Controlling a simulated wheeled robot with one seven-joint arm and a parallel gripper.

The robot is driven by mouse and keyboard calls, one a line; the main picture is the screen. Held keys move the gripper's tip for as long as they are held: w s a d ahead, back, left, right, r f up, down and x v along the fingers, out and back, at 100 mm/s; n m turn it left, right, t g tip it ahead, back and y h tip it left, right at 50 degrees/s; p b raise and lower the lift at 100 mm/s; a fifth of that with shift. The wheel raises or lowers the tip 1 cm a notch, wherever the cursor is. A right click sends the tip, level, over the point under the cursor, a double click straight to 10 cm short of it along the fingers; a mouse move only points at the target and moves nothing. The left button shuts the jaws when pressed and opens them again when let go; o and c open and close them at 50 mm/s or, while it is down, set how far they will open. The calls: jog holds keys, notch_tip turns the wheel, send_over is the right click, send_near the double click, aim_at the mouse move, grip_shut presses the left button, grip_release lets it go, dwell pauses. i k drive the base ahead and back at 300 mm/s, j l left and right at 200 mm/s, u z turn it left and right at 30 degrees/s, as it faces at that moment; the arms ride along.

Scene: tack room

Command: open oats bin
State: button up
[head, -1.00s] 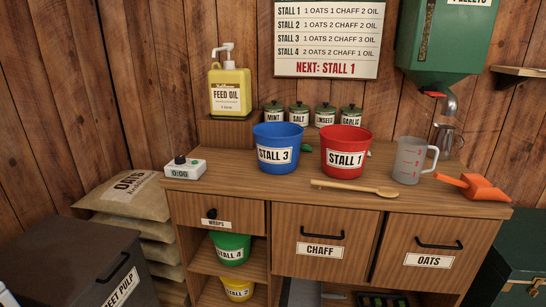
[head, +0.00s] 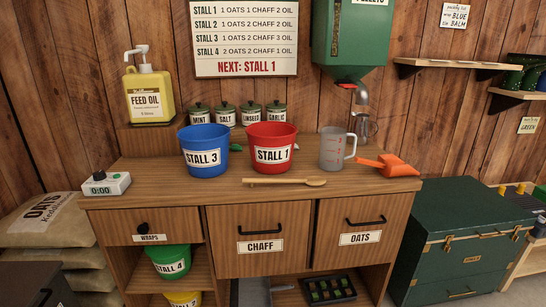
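The oats bin (head: 346,257) is a wooden tilt-out front at the right end of the cabinet, with a white OATS label (head: 361,237) and a black bar handle (head: 366,222) above it. Its front looks flush with the cabinet, so it is closed. The similar chaff bin (head: 236,262) is beside it on the left, also closed. My gripper is not in the head view, and nothing of my arm shows near the bin.
On the counter (head: 130,172) stand a blue bucket (head: 203,172), a red bucket (head: 262,170), a wooden spoon (head: 285,182), a clear jug (head: 332,150) and an orange scoop (head: 395,165). A green trunk (head: 455,235) stands right of the cabinet.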

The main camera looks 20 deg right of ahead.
aim_at(361, 230)
jog(key=i+j+z, duration=0.3)
jog(key=i, duration=0.15)
jog(key=i+j+z, duration=0.25)
jog(key=i+j, duration=0.15)
jog(key=i, duration=0.05)
